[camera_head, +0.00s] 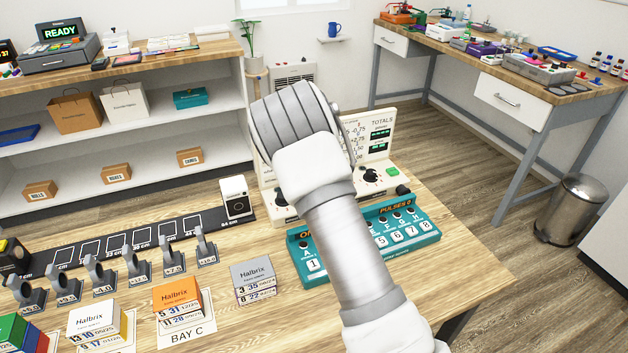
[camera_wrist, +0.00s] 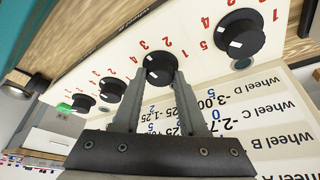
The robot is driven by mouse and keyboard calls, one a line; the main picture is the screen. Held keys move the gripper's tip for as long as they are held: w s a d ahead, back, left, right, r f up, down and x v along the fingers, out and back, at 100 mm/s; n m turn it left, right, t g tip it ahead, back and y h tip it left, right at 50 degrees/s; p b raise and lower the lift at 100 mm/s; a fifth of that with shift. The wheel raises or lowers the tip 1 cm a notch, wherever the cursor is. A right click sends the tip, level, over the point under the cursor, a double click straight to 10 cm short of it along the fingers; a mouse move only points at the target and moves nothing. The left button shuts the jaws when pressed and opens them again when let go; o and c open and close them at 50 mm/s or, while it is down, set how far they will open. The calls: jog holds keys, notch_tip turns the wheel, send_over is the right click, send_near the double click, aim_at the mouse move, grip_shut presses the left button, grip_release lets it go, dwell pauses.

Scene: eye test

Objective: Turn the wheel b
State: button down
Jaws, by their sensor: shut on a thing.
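My gripper (camera_wrist: 160,74) is shut on a black knob (camera_wrist: 159,65) with a white mark, its two fingers on either side. The knob sits on a cream panel (camera_wrist: 199,48) with red numbers around it. More black knobs show to the right (camera_wrist: 240,36) and left (camera_wrist: 112,90).
A teal box with numbered keys (camera_head: 425,237) lies in front of the panel. A grey Halbrix box (camera_head: 252,278) and an orange one (camera_head: 177,300) stand left of my arm. A green button (camera_head: 403,189) is at the panel's right.

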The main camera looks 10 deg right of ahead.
jog(key=m+h, duration=0.1)
jog(key=m, duration=0.1)
jog(key=m+g, duration=0.1)
jog(key=m, duration=0.2)
jog(key=shift+w+a+m+h+p, duration=0.15)
jog(key=shift+m+h+p, duration=0.15)
jog(key=shift+h+p, duration=0.1)
jog(key=m+g, duration=0.1)
jog(key=m, duration=0.1)
jog(key=m+g, duration=0.1)
jog(key=m, duration=0.1)
jog(key=shift+w+m+h, duration=0.15)
jog(key=shift+m+h, duration=0.25)
jog(key=shift+a, duration=0.1)
jog(key=shift+c, duration=2.2)
grip_release()
jog(key=shift+r, duration=0.1)
jog(key=p+v, duration=0.1)
jog(key=v, duration=1.6)
jog(key=shift+w+r, duration=0.15)
